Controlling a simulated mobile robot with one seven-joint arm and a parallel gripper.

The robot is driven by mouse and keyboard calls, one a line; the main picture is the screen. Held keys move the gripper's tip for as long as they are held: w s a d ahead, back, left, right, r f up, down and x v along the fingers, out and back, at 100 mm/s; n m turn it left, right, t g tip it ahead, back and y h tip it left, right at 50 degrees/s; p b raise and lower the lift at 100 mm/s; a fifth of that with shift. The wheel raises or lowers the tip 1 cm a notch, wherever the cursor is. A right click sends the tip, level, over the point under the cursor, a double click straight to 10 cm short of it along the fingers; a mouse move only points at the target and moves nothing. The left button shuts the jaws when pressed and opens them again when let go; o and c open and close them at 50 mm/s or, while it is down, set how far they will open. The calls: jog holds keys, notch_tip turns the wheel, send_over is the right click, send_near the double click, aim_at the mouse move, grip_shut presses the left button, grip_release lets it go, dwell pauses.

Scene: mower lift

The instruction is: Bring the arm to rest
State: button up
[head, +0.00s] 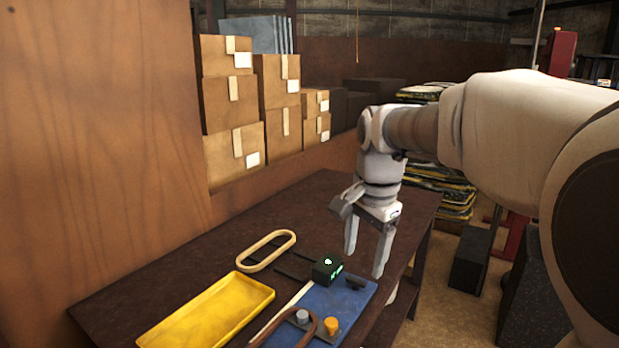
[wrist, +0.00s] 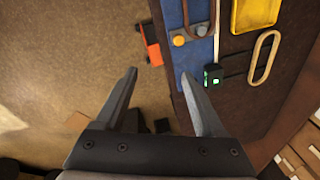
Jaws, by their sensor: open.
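My arm (head: 515,120) reaches in from the right side of the head view. My gripper (head: 366,251) points down, its fingers apart and nothing between them. It hangs above the right end of the dark table (head: 210,250), close to the blue mat (head: 352,299). In the wrist view my gripper (wrist: 160,92) shows open and empty, with bare floor below and between the fingers. The blue mat lies to the right of the fingers in that view. Whether the fingertips touch anything cannot be told, but they look clear of the table.
A yellow tray (head: 215,312), a pale oval ring (head: 266,250) and a black box with green lights (head: 327,269) are on the table. A grey knob (head: 302,316) and an orange knob (head: 331,326) are by the mat. Boxes (head: 232,155) stand behind. An orange object (wrist: 151,46) is below.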

jog(key=s+d+n+t+p, duration=0.1)
jog(key=s+n, duration=0.4)
jog(key=s, duration=0.5)
jog(key=s+d+n+t+p, duration=0.1)
jog(key=s+n, duration=0.4)
jog(key=s, duration=0.5)
jog(key=shift+s+d+f+n+t, duration=0.4)
jog(key=shift+d+t, duration=0.4)
jog(key=shift+d, duration=0.35)
jog(key=shift+w, duration=0.1)
